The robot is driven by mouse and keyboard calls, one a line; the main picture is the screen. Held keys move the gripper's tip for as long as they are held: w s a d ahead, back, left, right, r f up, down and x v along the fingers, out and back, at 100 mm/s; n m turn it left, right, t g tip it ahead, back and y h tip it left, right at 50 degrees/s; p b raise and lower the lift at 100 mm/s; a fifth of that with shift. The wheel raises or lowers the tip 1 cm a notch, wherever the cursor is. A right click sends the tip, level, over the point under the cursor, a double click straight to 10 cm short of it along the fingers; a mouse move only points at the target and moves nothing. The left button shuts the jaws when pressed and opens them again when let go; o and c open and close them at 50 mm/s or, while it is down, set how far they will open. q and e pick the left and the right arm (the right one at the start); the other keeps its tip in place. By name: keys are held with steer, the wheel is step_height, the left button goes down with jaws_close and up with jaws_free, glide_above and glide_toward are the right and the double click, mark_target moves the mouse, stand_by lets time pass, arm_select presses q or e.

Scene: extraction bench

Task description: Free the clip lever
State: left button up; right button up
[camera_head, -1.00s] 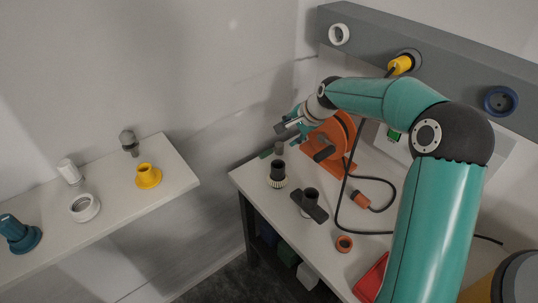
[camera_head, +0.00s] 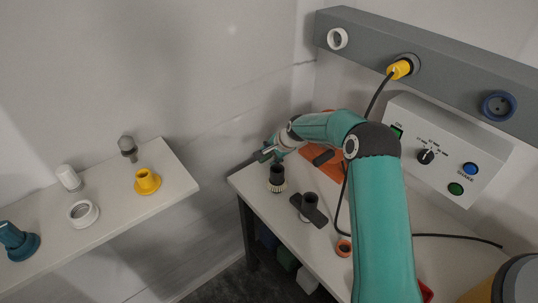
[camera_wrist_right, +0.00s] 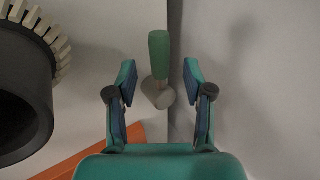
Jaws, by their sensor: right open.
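The clip lever, a green handle (camera_wrist_right: 159,52) on a pale grey round foot (camera_wrist_right: 158,93), shows ahead of my right gripper (camera_wrist_right: 160,70) in the right wrist view. It stands between the two open fingers in the picture, with a gap on each side; whether it lies between them in depth I cannot tell. In the head view my right gripper (camera_head: 264,153) is at the far left corner of the bench, beyond a black cylinder with a pale toothed ring (camera_head: 277,180). The lever is not clear there. My left gripper is not in view.
The toothed black cylinder is close on the left in the wrist view (camera_wrist_right: 40,60). An orange stand (camera_head: 325,165) is partly behind my arm. A black clamp-like part (camera_head: 309,210), an orange ring (camera_head: 344,247) and a cable share the bench. A control box (camera_head: 440,155) stands behind.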

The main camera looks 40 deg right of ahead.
steer(key=shift+w+f, duration=0.4)
steer(key=shift+f, duration=0.2)
jaws_close()
